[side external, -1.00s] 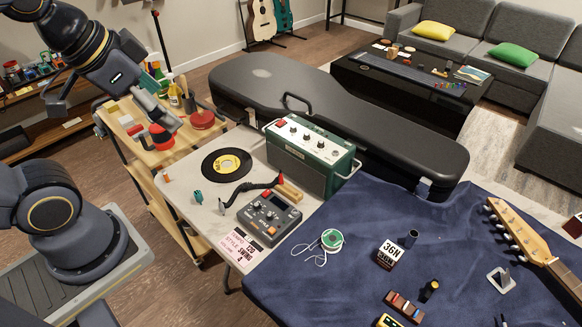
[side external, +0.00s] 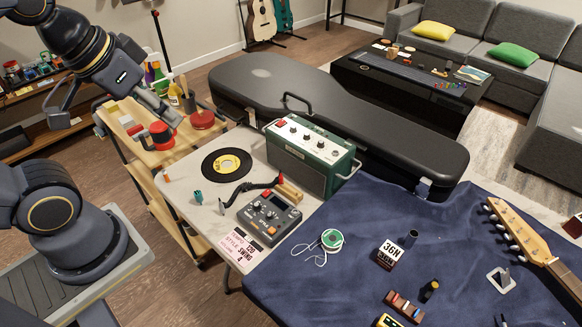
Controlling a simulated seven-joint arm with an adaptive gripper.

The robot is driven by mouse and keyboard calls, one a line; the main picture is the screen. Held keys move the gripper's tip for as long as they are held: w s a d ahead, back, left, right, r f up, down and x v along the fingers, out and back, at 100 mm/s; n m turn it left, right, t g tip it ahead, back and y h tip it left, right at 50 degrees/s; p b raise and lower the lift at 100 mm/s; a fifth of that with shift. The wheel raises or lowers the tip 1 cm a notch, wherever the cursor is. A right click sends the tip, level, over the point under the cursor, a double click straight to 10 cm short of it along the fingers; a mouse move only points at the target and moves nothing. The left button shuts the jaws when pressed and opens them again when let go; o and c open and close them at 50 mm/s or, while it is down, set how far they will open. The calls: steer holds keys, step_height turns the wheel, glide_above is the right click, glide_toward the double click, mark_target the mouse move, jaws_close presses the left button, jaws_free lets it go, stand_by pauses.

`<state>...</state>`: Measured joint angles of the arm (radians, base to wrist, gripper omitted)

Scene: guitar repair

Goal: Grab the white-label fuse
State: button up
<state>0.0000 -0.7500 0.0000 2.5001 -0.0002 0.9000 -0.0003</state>
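My gripper (side external: 116,116) hangs at the upper left, over the wooden cart. Its two fingers are spread wide apart and nothing shows between them. I cannot make out a white-label fuse for sure. A small brown holder (side external: 404,308) on the blue cloth at the bottom carries several little pieces with red, white and dark colours. They are too small to read, so I cannot tell whether they are fuses. My gripper is far from this holder.
A red mug (side external: 161,134) is on the cart.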

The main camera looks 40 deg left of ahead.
steer(key=shift+c, duration=0.8)
